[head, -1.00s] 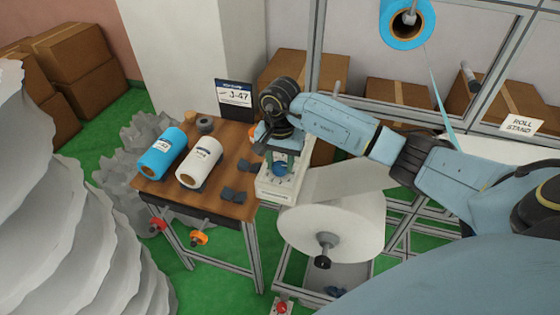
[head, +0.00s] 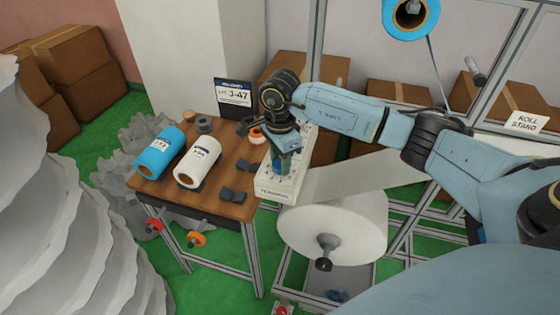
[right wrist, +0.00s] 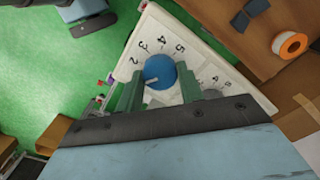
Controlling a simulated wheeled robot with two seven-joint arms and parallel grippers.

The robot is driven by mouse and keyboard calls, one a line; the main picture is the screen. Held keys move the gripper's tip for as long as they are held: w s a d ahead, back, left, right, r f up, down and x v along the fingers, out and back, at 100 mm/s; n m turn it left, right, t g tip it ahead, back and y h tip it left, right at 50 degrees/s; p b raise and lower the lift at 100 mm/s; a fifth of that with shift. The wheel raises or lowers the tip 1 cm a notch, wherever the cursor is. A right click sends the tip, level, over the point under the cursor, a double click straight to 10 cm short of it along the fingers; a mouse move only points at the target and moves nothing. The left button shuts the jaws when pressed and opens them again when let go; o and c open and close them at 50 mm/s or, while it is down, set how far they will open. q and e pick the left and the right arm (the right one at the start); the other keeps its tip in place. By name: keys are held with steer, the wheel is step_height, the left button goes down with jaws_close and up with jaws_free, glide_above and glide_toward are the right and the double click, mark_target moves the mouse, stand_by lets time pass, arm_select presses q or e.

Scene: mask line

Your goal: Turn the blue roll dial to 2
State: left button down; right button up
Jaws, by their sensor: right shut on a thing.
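The blue roll dial (right wrist: 160,72) is a round knob on a white panel (right wrist: 220,70) with numbers around it; 2, 3, 4 and 5 are readable. A white mark on the dial points to the lower left, below the 2; the number there is hidden. My right gripper (right wrist: 160,88) has its green fingers on both sides of the dial and is shut on it. In the head view my right gripper (head: 281,166) reaches down onto the panel (head: 277,190) and mostly covers the dial. My left gripper is not in view.
A wooden table (head: 225,208) left of the panel holds a blue roll (head: 160,153), a white roll (head: 198,161) and dark blocks. A large white roll (head: 330,222) hangs right of and below the panel. An orange-and-white ring (right wrist: 290,44) lies near the panel.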

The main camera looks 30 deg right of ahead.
steer(key=m, duration=0.3)
steer(key=shift+m+b, duration=0.35)
steer(key=shift+m, duration=1.75)
steer(key=o, duration=1)
step_height(320, 180, up, 14)
steer(key=shift+f+b, duration=0.25)
steer(key=shift+b, duration=0.55)
